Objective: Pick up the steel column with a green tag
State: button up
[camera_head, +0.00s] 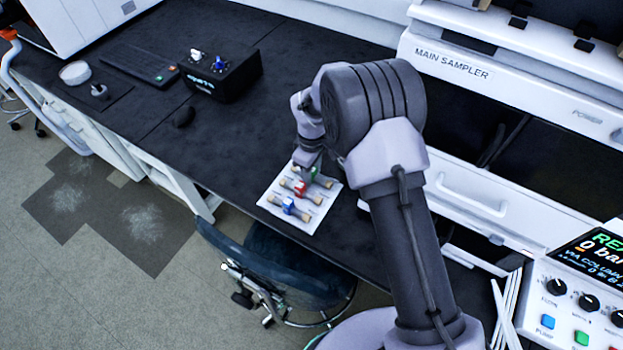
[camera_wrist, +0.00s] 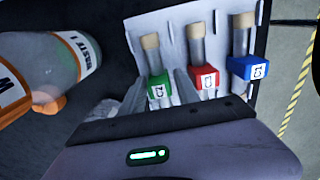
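The steel column with a green tag (camera_wrist: 158,87) lies on a white mat, the leftmost of three columns in the wrist view. It has tan end caps. In the head view its green tag (camera_head: 315,173) is partly hidden by my gripper (camera_head: 307,172), which is right down at it. In the wrist view my gripper's fingers (camera_wrist: 160,92) are apart, one on each side of the green-tagged column. Whether they touch it is not clear. The column's near end is hidden behind the gripper body.
A red-tagged column (camera_head: 300,188) and a blue-tagged column (camera_head: 289,206) lie beside it on the white mat (camera_head: 322,211) near the bench's front edge. A waste bottle (camera_wrist: 60,60) stands left in the wrist view. The main sampler (camera_head: 480,75) rises to the right.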

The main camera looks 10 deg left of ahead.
grip_shut()
jog(key=shift+r, duration=0.15)
